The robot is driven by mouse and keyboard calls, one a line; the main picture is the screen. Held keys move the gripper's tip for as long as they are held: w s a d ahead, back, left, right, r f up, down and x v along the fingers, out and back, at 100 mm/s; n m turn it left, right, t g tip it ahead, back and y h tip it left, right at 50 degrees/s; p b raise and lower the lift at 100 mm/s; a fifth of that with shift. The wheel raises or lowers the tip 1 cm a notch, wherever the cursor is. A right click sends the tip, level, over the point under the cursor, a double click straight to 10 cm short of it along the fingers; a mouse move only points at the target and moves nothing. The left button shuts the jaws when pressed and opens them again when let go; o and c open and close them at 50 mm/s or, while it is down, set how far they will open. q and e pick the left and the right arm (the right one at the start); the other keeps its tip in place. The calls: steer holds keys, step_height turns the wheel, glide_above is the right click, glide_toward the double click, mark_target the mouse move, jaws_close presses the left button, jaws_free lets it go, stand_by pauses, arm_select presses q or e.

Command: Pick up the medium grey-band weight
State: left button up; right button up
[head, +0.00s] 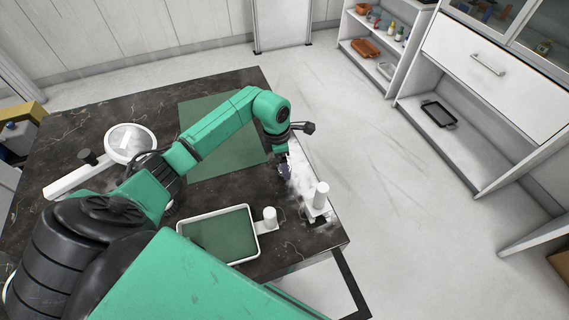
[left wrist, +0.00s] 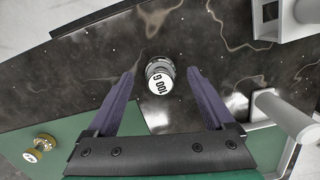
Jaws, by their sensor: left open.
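A metal weight with a grey band and a white top marked 100 g (left wrist: 160,82) stands on the dark marble table in the left wrist view. My left gripper (left wrist: 160,74) is open, its two purple fingers spread on either side of the weight, with gaps on both sides. How far above the table the fingertips are, I cannot tell. In the head view my left gripper (head: 284,172) points down near the table's right edge, and I cannot make out the weight there. A gold-banded weight (left wrist: 38,148) stands on the green mat (left wrist: 70,135). My right gripper is not in view.
A white post on a base (head: 320,197) and a shorter white knob (head: 269,217) stand near my left gripper. A white-rimmed tray with green lining (head: 258,250) lies at the front.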

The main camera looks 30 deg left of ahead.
arm_select(q)
steer(key=shift+d+f, duration=0.15)
steer(key=shift+f, duration=0.5)
jaws_close()
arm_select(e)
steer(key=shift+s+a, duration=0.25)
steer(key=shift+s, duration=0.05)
arm_select(q)
steer(key=shift+r, duration=0.2)
steer(key=shift+w+r, duration=0.1)
steer(key=shift+r, duration=0.2)
step_height(320, 180, up, 19)
steer(key=b, duration=0.3)
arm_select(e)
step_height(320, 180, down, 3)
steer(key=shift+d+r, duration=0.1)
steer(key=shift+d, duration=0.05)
